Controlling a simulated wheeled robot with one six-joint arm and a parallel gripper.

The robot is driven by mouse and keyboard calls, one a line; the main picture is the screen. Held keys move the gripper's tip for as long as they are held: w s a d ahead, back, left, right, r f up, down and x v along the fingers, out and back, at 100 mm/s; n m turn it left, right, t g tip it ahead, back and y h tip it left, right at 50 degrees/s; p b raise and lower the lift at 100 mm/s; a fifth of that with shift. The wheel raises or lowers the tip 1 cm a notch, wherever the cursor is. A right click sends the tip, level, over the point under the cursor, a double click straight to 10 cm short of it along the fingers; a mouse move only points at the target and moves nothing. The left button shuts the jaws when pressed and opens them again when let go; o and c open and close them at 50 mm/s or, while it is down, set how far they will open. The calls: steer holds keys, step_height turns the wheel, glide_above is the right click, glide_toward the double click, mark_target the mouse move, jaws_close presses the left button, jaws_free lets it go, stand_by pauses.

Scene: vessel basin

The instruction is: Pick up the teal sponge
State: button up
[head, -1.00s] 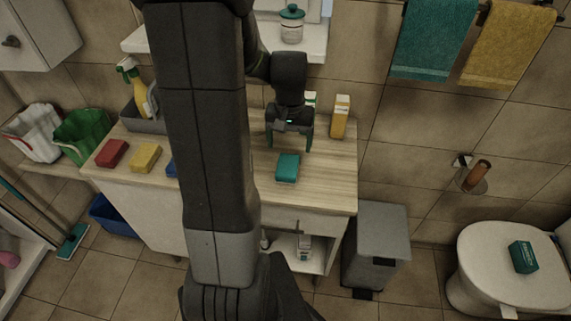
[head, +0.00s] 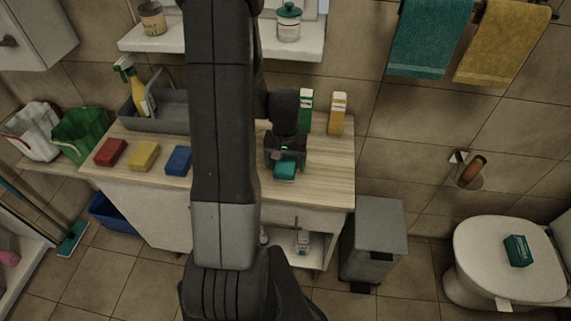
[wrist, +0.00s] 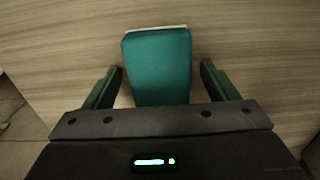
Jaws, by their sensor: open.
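The teal sponge (head: 285,171) lies on the wooden counter, near its right side. In the wrist view the sponge (wrist: 158,62) sits between the two green fingers, with a pale strip along its far edge. My gripper (head: 285,165) is low over the sponge in the head view and hides part of it. In the wrist view my gripper (wrist: 160,85) is open, with a finger on each side of the sponge and a visible gap on both sides.
Red (head: 110,152), yellow (head: 144,156) and blue (head: 178,160) sponges lie to the left on the counter (head: 325,180). A green-and-white carton (head: 305,110) and a yellow carton (head: 337,113) stand behind my gripper. A grey basin (head: 172,112) is at the back left.

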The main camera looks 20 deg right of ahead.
steer(key=shift+f, duration=0.1)
steer(key=shift+c, duration=0.2)
steer(key=c, duration=1)
